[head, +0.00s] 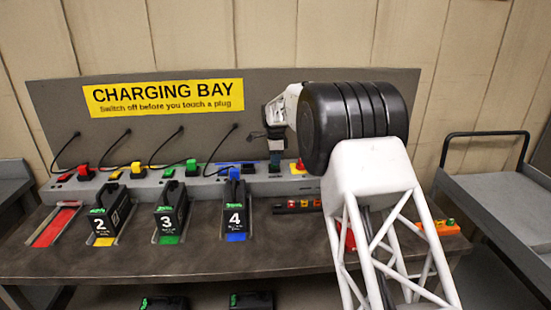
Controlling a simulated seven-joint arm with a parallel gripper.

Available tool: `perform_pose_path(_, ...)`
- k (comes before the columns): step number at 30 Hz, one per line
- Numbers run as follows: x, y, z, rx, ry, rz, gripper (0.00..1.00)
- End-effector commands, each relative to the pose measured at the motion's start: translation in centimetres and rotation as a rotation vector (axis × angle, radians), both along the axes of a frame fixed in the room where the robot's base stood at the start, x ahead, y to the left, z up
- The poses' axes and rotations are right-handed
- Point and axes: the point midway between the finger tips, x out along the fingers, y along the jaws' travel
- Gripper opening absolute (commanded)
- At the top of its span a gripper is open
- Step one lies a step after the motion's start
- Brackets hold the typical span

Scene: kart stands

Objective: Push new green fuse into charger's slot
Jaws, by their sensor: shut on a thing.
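My gripper (275,160) points down at the right part of the grey charger strip (190,187), at the back of the bench. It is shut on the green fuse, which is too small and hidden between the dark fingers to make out. The fingertips are at or just above the strip's top. I cannot tell whether the fuse touches the slot, and the slot itself is hidden.
Black battery packs 2 (110,213), 3 (171,212) and 4 (235,208) stand in front of the strip. A dark rack (285,209) holds small coloured pieces. An orange tray (443,229) lies at the right. My arm hides the strip's right end. A grey cart (490,190) stands right.

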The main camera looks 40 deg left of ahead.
Motion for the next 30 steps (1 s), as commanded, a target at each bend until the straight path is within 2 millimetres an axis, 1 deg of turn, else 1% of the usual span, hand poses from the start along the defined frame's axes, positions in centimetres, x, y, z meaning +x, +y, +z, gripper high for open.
perform_pose_path(19,0.01,0.01,-1.06,0.001,-0.001,0.0,0.0)
perform_pose_path(20,0.01,0.01,-1.03,0.001,-0.001,0.0,0.18)
perform_pose_path(24,0.0,0.0,-1.04,0.001,-0.001,0.0,0.4)
perform_pose_path(25,0.0,0.0,-1.05,0.001,-0.001,0.0,0.44)
perform_pose_path(30,0.0,0.0,-1.06,0.0,0.0,0.0,0.44)
